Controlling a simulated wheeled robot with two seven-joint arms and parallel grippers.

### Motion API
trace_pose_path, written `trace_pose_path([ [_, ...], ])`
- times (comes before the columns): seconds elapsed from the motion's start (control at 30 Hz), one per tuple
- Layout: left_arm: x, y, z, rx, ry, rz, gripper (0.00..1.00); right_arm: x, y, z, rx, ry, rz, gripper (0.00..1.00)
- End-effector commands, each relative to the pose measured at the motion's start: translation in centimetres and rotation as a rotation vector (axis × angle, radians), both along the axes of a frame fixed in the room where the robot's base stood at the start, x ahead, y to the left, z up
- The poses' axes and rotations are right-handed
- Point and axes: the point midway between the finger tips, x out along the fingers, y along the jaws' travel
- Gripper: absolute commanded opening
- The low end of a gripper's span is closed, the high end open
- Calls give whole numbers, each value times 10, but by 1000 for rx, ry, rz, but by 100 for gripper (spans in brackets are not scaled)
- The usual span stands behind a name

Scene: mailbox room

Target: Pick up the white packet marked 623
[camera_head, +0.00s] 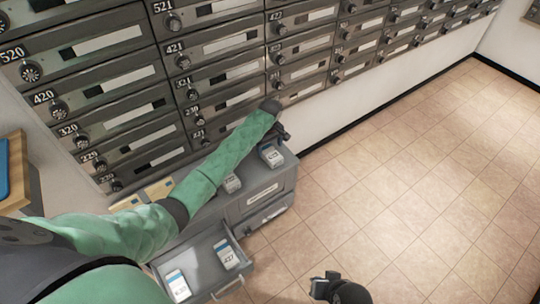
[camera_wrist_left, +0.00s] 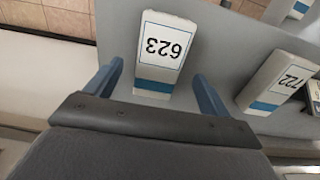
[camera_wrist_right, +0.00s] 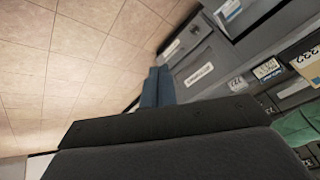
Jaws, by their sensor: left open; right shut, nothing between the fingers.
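The white packet marked 623 (camera_wrist_left: 162,48) has a blue band and lies on the grey cabinet top (camera_head: 262,180). It also shows in the head view (camera_head: 271,156), near the cabinet's right end. My left gripper (camera_wrist_left: 157,80) is open, with one finger to each side of the packet's banded end in its wrist view. I cannot tell how far the fingertips are above the surface. In the head view my left gripper (camera_head: 281,132) is dark and partly hidden behind its wrist. My right gripper (camera_wrist_right: 157,87) is shut and empty; it also shows low in the head view (camera_head: 322,286).
An open drawer (camera_head: 197,262) holds two more white packets (camera_head: 227,254). Numbered mailboxes (camera_head: 215,45) line the wall behind. The tiled floor (camera_head: 400,190) at right is clear.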

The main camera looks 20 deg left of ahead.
Motion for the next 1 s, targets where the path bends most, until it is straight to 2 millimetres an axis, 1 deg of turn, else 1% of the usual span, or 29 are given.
trace_pose_path([
  [0.03, 0, 0, -7, 2, 2, 0, 82, -2, 0, 3, 0, 3, 0, 0],
  [0.2, 1, 0, -30, 1, 2, 0, 82, -8, -2, 12, -2, 15, 3, 0],
  [0.3, 1, 0, -39, 1, 0, 0, 82, -7, -2, 12, -2, 15, 3, 0],
  [0.57, 1, 0, -41, 1, -1, 0, 82, -3, -2, 12, -4, 12, 4, 0],
  [0.6, 1, 0, -41, 1, -1, 0, 80, -2, -2, 12, -4, 10, 3, 0],
  [0.77, 1, 0, -41, 1, -1, 0, 48, 1, -2, 13, -4, 4, 4, 0],
  [0.8, 1, 0, -41, 1, -1, 0, 41, 2, -2, 14, -3, 4, 3, 0],
  [0.87, 1, 0, -41, 1, -1, 0, 30, 2, -2, 14, -4, 2, 4, 0],
  [1.0, 1, 0, -41, 1, -1, 0, 30, 2, -2, 14, -3, 3, 3, 0],
])
